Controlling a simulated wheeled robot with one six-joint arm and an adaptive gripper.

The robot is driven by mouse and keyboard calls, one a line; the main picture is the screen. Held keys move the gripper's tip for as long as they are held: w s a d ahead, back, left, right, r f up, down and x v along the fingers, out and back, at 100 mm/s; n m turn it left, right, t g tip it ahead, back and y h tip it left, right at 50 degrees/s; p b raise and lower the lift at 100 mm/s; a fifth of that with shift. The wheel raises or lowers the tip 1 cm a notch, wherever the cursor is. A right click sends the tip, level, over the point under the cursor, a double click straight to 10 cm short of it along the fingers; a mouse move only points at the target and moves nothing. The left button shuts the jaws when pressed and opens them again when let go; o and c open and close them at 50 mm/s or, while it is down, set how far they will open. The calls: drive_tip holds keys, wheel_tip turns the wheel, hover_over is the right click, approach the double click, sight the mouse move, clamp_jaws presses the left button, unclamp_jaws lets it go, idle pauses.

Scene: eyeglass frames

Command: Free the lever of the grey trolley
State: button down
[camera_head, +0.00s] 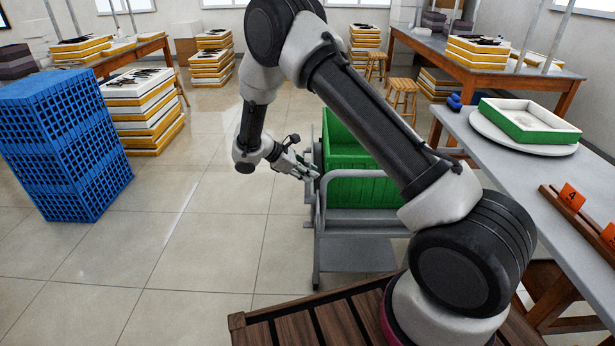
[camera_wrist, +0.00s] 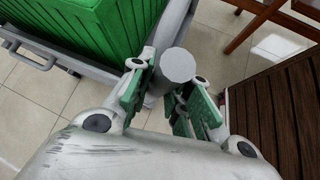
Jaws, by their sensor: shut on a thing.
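The grey trolley (camera_head: 355,254) stands on the tiled floor in the middle of the head view and carries a green crate (camera_head: 362,190). My gripper (camera_head: 312,170) is at the trolley's left side, level with the crate. In the wrist view, my gripper (camera_wrist: 165,100) has its green-padded fingers on both sides of a grey round-ended lever (camera_wrist: 177,66). It is shut on this lever. The lower part of the lever is hidden between the fingers. In the head view the lever cannot be made out clearly. The trolley's frame (camera_wrist: 30,55) and the crate (camera_wrist: 85,30) show at upper left in the wrist view.
A stack of blue crates (camera_head: 62,150) stands at left, with white and yellow trays (camera_head: 145,115) behind it. A grey-topped table (camera_head: 490,145) with a green-rimmed tray (camera_head: 528,122) is at right. A slatted wooden surface (camera_head: 330,328) is in front. Floor left of the trolley is free.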

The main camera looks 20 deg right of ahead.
drive_tip(key=shift+w, duration=0.15)
drive_tip(key=c, duration=1.3)
unclamp_jaws()
drive_tip(key=v, duration=1.2)
drive_tip(key=shift+w, duration=0.15)
